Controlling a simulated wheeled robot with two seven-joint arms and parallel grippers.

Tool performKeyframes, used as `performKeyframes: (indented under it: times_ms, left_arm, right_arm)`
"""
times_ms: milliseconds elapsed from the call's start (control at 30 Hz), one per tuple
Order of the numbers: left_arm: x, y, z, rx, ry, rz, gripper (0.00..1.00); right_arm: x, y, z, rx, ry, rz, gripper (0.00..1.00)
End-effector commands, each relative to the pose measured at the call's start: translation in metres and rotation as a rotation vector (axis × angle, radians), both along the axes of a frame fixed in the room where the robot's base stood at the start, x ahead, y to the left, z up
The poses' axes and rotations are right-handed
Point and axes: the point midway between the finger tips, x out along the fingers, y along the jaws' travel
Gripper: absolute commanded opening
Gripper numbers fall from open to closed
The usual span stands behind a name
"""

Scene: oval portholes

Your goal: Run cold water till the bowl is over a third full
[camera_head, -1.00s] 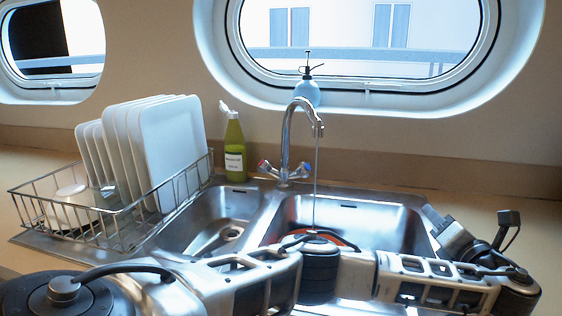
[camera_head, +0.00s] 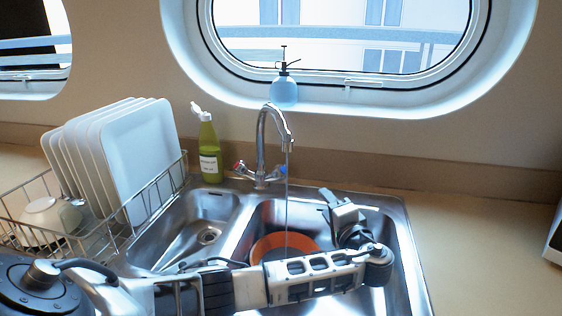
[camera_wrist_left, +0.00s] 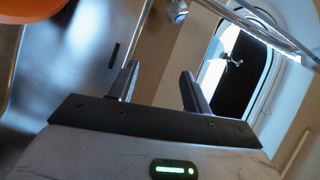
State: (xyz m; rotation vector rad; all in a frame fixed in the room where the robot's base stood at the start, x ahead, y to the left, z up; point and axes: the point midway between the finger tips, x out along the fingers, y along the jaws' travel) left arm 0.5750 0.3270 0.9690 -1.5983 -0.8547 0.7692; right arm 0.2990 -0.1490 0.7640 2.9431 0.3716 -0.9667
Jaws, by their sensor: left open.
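The chrome tap (camera_head: 262,140) stands behind the sink, with a red-marked handle (camera_head: 238,166) and a blue-marked handle (camera_head: 283,169). A thin water stream (camera_head: 287,205) falls from its spout to the orange bowl (camera_head: 268,243) in the right basin. My left forearm hides the bowl's front, and I cannot tell its water level. My left gripper (camera_head: 328,203) is over the right basin, right of the stream and apart from the tap. In the left wrist view it (camera_wrist_left: 158,82) is open and empty; the bowl's orange edge (camera_wrist_left: 22,8) shows at top left. My right gripper is out of view.
The left basin (camera_head: 190,232) is empty. A wire rack (camera_head: 115,232) holds several white plates (camera_head: 140,150) and a white cup or bowl (camera_head: 48,218). A green bottle (camera_head: 209,155) stands left of the tap, and a blue pump bottle (camera_head: 284,92) on the porthole ledge. The right counter (camera_head: 480,245) is mostly clear.

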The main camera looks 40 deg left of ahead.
Motion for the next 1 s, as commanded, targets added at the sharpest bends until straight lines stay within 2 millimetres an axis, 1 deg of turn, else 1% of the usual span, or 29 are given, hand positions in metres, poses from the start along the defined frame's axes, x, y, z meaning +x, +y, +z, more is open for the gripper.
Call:
performKeyframes:
  times_ms: [33, 100, 200, 333, 467, 567, 667, 1000]
  left_arm:
    - [-0.007, 0.01, 0.005, -0.068, -0.117, 0.019, 0.49]
    - [-0.014, 0.022, 0.006, -0.159, -0.288, 0.039, 0.49]
    - [-0.022, 0.035, 0.008, -0.257, -0.483, 0.059, 0.49]
    - [-0.028, 0.045, 0.008, -0.331, -0.638, 0.07, 0.49]
    - [-0.028, 0.052, 0.008, -0.357, -0.696, 0.073, 0.49]
    - [-0.022, 0.062, 0.007, -0.357, -0.701, 0.074, 0.49]
    - [-0.014, 0.079, 0.006, -0.355, -0.701, 0.075, 0.49]
    - [0.021, 0.144, 0.005, -0.355, -0.7, 0.076, 0.49]
  right_arm:
    - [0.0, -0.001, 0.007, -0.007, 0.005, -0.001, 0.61]
    - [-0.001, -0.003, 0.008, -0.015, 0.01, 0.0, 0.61]
    - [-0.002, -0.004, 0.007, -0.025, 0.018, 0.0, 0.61]
    - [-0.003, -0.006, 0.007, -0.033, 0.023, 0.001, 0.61]
    - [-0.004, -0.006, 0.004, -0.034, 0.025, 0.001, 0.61]
    - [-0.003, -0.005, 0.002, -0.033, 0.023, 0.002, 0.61]
    - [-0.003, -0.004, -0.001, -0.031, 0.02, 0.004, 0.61]
    - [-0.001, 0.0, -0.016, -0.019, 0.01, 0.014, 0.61]
